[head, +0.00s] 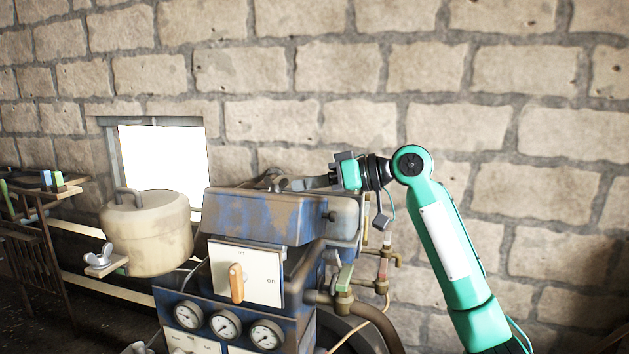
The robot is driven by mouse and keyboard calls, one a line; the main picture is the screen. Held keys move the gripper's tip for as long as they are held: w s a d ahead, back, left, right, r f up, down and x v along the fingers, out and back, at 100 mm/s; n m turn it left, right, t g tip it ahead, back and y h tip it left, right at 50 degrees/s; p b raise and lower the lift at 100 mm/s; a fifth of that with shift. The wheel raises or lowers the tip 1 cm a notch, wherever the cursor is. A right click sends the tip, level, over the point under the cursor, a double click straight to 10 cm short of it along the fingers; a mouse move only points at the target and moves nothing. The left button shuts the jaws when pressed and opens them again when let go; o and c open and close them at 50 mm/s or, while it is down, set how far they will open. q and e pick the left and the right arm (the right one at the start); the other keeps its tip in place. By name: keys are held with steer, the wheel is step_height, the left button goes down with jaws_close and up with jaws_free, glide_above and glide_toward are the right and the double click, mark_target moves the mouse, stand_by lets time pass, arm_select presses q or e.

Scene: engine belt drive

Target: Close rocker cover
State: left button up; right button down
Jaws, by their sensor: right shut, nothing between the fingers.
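The rocker cover appears to be the worn blue, rust-patched long box (262,217) on top of the engine, in the middle of the head view. Its front face is toward me; I cannot tell whether it sits fully down, as its back side is hidden. My right gripper (306,184) reaches in from the right over the back of the cover, pointing left. Its fingers are shut and empty, close to the cover's rear top edge; I cannot tell if they touch it. My left gripper is out of view.
A white panel with an orange-handled switch (237,282) and several gauges (227,324) are on the engine front. A beige lidded tank (147,233) stands at left. Pipes and valves (345,303) are at right. A stone wall (330,60) is behind.

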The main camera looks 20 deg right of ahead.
mark_target(298, 238)
steer(key=shift+n+t+h, duration=0.3)
steer(key=shift+n, duration=0.6)
steer(key=s+f+b, duration=0.1)
steer(key=s+a+f, duration=0.1)
steer(key=f, duration=0.1)
steer(key=a+f+b, duration=0.1)
steer(key=f, duration=0.1)
steer(key=shift+s+b, duration=0.35)
steer(key=shift+s, duration=0.05)
steer(key=shift+s+a+f+n+b, duration=0.25)
steer(key=shift+s+f+b, duration=0.15)
steer(key=shift+f, duration=0.15)
steer(key=shift+s+a+f+n+b, duration=0.15)
steer(key=shift+s+f+n+b, duration=0.15)
steer(key=shift+f, duration=0.25)
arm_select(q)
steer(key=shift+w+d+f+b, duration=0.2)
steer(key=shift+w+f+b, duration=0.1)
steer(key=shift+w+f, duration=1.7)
arm_select(e)
steer(key=shift+s+a+f, duration=0.2)
steer(key=shift+f, duration=0.3)
steer(key=shift+f, duration=0.15)
